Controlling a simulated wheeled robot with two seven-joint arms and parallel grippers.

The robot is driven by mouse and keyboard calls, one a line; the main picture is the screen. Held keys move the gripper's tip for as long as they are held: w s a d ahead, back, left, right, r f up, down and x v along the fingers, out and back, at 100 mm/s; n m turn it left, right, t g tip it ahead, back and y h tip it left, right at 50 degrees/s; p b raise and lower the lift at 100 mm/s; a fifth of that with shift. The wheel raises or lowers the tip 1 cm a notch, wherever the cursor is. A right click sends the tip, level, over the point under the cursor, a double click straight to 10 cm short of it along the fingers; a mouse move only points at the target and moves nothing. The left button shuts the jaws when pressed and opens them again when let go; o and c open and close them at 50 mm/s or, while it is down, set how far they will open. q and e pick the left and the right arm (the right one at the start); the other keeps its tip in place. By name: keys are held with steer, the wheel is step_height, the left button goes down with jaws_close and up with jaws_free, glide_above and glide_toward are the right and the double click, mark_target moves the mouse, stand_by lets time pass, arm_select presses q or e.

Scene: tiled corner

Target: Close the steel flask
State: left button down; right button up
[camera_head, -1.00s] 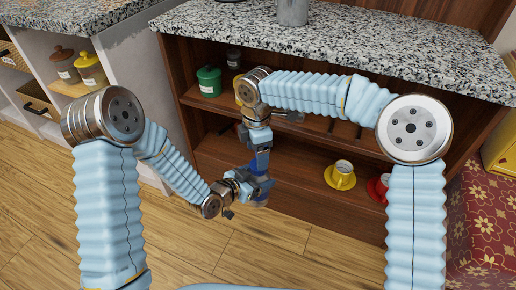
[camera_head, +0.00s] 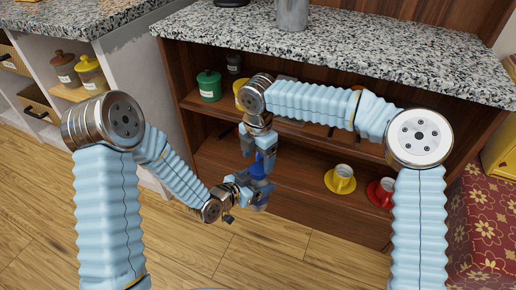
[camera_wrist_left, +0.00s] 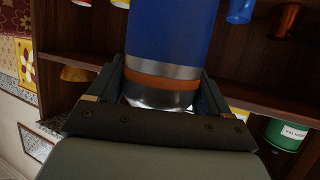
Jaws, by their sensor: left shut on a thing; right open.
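The flask (camera_head: 258,171) has a blue body and is mostly hidden between my grippers in the head view. In the left wrist view the flask (camera_wrist_left: 172,35) shows a blue wall, a steel band, an orange-brown band and a steel end. My left gripper (camera_head: 249,189) is shut on it; its fingers (camera_wrist_left: 160,88) lie on both sides of the banded end. My right gripper (camera_head: 262,154) is open, just above the flask and pointing down at its upper part. The flask's mouth and any lid are hidden; I cannot tell whether the right gripper touches them.
A wooden shelf unit with a granite top (camera_head: 340,45) stands behind my grippers. A green jar (camera_head: 209,86), a yellow cup (camera_head: 341,178) and a red cup (camera_head: 382,191) sit on its shelves. A steel cylinder (camera_head: 292,14) stands on top. The wooden floor (camera_head: 270,245) in front is clear.

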mark_target(258, 168)
steer(key=shift+f, duration=2.15)
steer(key=c, duration=1.1)
steer(key=m, duration=0.6)
steer(key=o, duration=1.2)
steer(key=shift+c, duration=0.2)
steer(key=shift+r, duration=0.15)
